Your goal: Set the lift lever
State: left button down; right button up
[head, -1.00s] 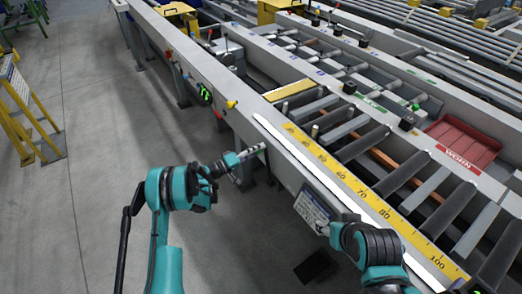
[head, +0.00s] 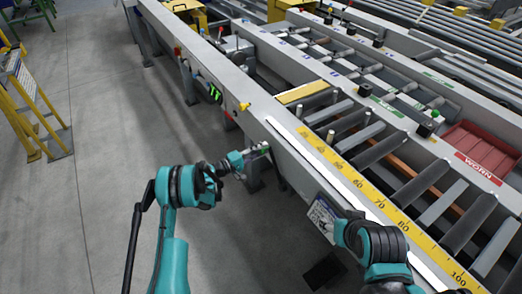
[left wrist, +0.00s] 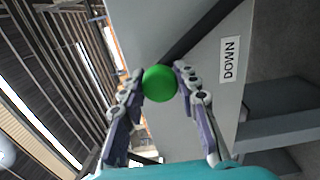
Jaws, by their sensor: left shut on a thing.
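The lift lever shows in the left wrist view as a green ball knob (left wrist: 160,83) on a dark rod, in front of a grey frame. My left gripper (left wrist: 160,82) is shut on the knob, one finger on each side. A white label reading DOWN (left wrist: 230,59) is on the grey frame right of the knob. In the head view my left gripper (head: 264,149) is low beside the near side of the runout table (head: 296,150); the knob is too small to make out clearly there. My right arm is at the lower right; its fingers are mostly hidden.
A yellow scale (head: 395,214) runs along the table's near rail, with rollers behind it. A placard (head: 324,213) hangs on the near side by my right arm. A red bin (head: 486,145) sits among the rollers. Clear floor (head: 110,150) lies to the left.

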pick_arm(q)
jog(key=shift+f, duration=0.1)
jog(key=c, duration=1.1)
grip_release()
jog(key=shift+w, duration=0.15)
jog(key=shift+a, duration=0.1)
jog(key=v, duration=1.2)
